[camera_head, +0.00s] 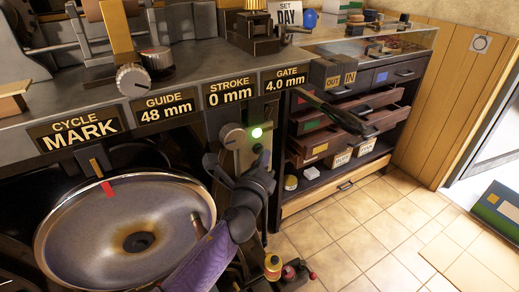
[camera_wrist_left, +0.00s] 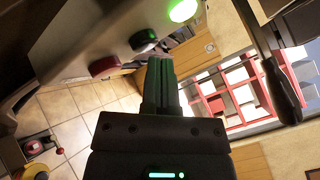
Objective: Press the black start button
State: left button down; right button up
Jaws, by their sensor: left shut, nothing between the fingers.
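The control panel (camera_head: 236,155) stands at the right end of the machine. A green lamp (camera_head: 257,132) glows on it. The black start button (camera_head: 257,148) is just below the lamp. In the left wrist view the lamp (camera_wrist_left: 183,10), the dark button (camera_wrist_left: 144,40) and a red button (camera_wrist_left: 104,66) sit in a row. My left gripper (camera_head: 264,161) is shut and empty, its fingertips just below the black button in the head view. In the wrist view its fingers (camera_wrist_left: 162,68) end close to the dark button; I cannot tell whether they touch it.
A long dark handle (camera_head: 335,108) sticks out right of the panel, above my gripper. A round metal pan (camera_head: 125,235) is at lower left. Open drawers (camera_head: 340,140) stand behind. The tiled floor (camera_head: 370,235) at right is mostly clear.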

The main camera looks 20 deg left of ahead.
pick_arm(q)
jog(key=shift+s+d, duration=0.2)
jog(key=s+d, duration=0.1)
jog(key=d, duration=0.1)
jog(key=s+d, duration=0.2)
jog(key=shift+p, duration=0.35)
dwell(0.6)
jog(key=shift+s, duration=0.1)
